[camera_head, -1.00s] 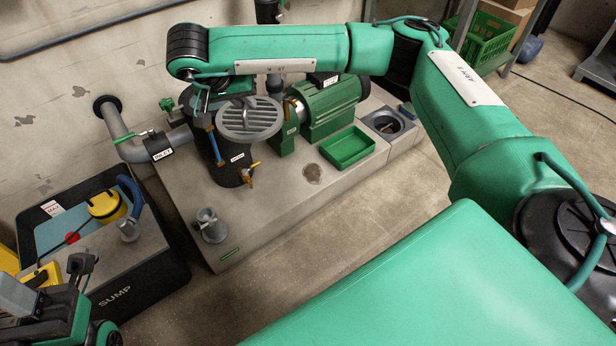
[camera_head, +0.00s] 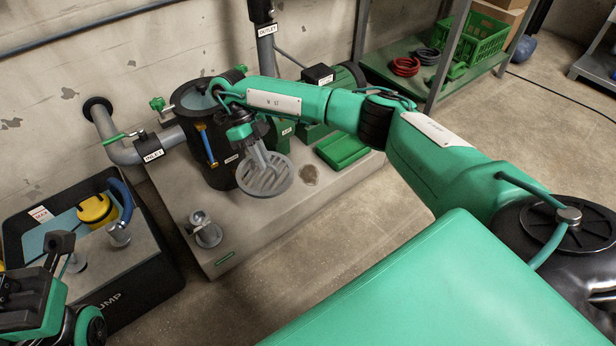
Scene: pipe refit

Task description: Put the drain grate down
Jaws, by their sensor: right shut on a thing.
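The drain grate (camera_head: 264,178) is a grey slotted disc. My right gripper (camera_head: 252,143) is shut on it and holds it in front of the black strainer pot (camera_head: 215,165), tilted with its slotted face toward the camera. The pot's top is open. The grate seems to hang above the grey concrete plinth (camera_head: 245,225); the gap below it cannot be judged. The grate hides part of the pot's lower right side. My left gripper (camera_head: 45,268) is at the lower left, near the sump box, its jaws unclear.
A grey pipe stub (camera_head: 206,232) stands on the plinth's front left. A green tray (camera_head: 343,150) lies to the right, with a stain (camera_head: 309,174) beside it. The inlet pipe (camera_head: 130,152) enters from the left. The sump box (camera_head: 140,280) stands at lower left.

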